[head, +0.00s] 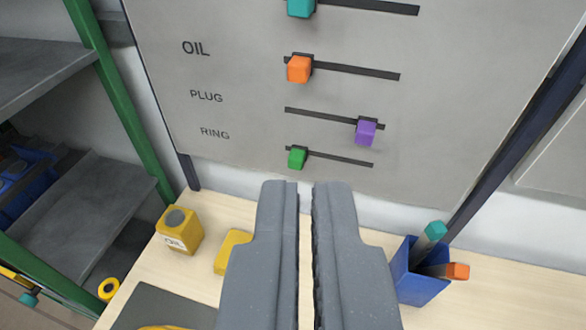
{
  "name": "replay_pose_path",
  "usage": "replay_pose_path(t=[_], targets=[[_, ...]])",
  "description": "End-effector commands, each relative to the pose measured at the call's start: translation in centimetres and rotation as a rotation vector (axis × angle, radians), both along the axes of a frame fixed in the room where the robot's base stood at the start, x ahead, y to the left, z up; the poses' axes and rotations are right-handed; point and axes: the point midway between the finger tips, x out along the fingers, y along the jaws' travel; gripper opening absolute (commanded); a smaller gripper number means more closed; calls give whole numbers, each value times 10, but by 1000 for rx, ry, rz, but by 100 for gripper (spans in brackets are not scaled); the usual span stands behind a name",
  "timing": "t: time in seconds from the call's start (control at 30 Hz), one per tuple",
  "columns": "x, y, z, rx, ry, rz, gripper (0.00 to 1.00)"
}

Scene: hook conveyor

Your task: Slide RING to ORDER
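The RING row is the lowest on the grey board (440,110), marked by the label RING (215,133). Its green slider (297,158) sits near the left end of a dark slot (345,161). The word ORDER does not show in this view. My gripper (306,186) points up at the board, below the green slider. Its two grey fingers stand apart with a narrow empty gap between them. Nothing is held, and the fingertips appear clear of the slider.
Above are a purple slider (366,132) at the right of the PLUG slot, an orange slider (299,69) at the left of the OIL slot, and a teal slider (301,8). On the bench stand a yellow oil can (180,230) and a blue pen holder (415,283).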

Motion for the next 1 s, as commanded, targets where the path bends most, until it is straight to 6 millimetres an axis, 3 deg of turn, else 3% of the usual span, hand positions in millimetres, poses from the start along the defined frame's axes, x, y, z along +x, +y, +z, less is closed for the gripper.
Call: replay_pose_path(t=[0.17, 0.57, 0.77, 1.0], targets=[[32, -3, -34, -119, 79, -65, 0], [120, -4, -133, -587, 276, -250, 0], [157, 9, -176, -845, 324, -297, 0], [198, 45, -226, -1155, 320, -299, 0]])
